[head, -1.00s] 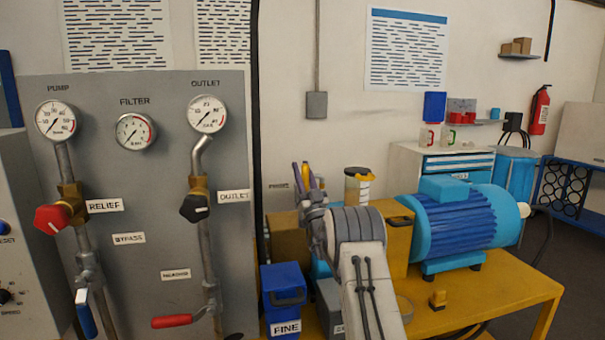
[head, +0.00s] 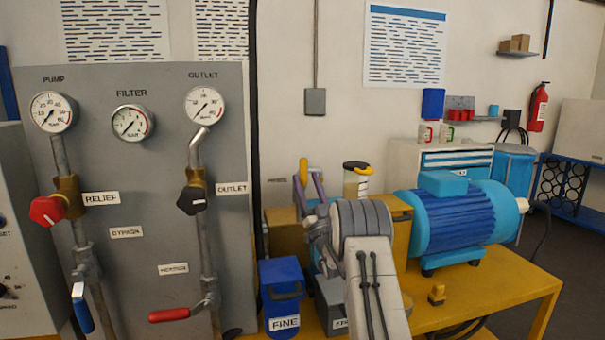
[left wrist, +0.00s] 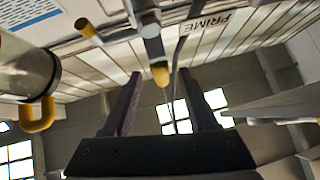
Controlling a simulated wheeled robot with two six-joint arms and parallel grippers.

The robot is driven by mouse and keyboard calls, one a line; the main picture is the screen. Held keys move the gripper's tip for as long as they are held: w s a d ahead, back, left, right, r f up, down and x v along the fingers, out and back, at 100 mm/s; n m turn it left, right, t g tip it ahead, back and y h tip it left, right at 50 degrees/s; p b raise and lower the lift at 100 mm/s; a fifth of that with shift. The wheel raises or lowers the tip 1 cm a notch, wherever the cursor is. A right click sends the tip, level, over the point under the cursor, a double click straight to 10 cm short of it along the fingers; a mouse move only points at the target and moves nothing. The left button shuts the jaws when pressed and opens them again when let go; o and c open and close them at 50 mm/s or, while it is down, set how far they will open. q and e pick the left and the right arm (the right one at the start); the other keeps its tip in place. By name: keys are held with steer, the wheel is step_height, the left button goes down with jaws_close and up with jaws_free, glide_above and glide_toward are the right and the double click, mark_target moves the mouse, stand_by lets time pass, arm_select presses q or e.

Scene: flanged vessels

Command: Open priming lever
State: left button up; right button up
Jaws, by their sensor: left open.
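The priming lever shows in the left wrist view as a grey bar with a yellow tip (left wrist: 160,73), near the PRIME label (left wrist: 214,33). In the head view a yellow grip (head: 303,172) shows beside my fingers, and the small label (head: 277,181) on the wall is too blurred to read. My left gripper (left wrist: 160,76) is open, its two dark purple fingers on either side of the yellow tip in the picture. I cannot tell whether the tip is between the fingers or beyond them. In the head view my left gripper (head: 309,178) is partly hidden behind its wrist. My right gripper is not in view.
A clear jar with a yellow handle (head: 356,182) stands close to the right of my gripper. A blue FINE bin (head: 283,290) and a blue motor (head: 460,222) are nearby. The grey gauge panel (head: 140,220) is at left. The yellow table's front right (head: 500,295) is clear.

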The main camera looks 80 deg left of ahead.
mark_target(306, 178)
arm_select(q)
steer(key=shift+v, duration=2)
